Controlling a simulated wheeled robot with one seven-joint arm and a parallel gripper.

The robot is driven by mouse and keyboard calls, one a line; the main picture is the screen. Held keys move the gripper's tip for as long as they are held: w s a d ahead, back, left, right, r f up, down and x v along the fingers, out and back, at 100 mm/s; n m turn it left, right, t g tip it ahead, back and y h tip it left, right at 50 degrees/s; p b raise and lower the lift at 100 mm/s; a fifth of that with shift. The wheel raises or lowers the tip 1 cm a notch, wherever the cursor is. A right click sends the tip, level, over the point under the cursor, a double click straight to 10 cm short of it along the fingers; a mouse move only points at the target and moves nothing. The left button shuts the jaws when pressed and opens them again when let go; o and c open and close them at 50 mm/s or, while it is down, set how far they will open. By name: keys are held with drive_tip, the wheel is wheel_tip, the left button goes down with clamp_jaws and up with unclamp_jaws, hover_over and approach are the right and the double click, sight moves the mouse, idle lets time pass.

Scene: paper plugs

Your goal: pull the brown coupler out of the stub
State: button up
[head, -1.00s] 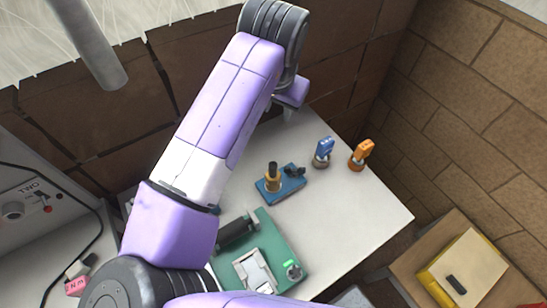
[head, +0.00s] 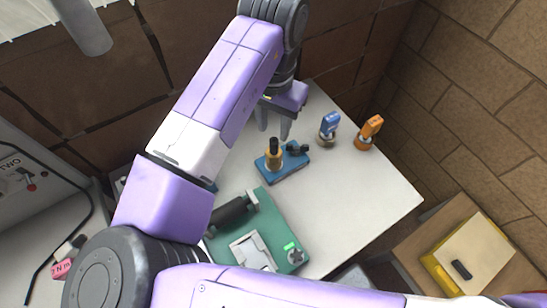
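A small blue base (head: 292,172) stands on the white table. On it is an upright tan-yellow stub (head: 274,163) with a dark brown coupler (head: 273,146) standing in its top; the two are small in view, so the exact fit is unclear. My gripper (head: 274,128) points down just behind and above the coupler, apart from it. Its two fingers are spread with nothing between them.
A dark fitting (head: 297,148) sits on the same base. A blue plug (head: 329,125) and an orange plug (head: 370,131) stand to the right. A green board (head: 270,210) with a dark cylinder lies in front. The table's right part is clear.

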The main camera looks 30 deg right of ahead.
sight(274, 140)
drive_tip(key=shift+f, duration=0.4)
drive_tip(key=shift+f, duration=0.2)
drive_tip(key=shift+f+b, duration=1.2)
drive_tip(key=shift+f, duration=0.6)
clamp_jaws()
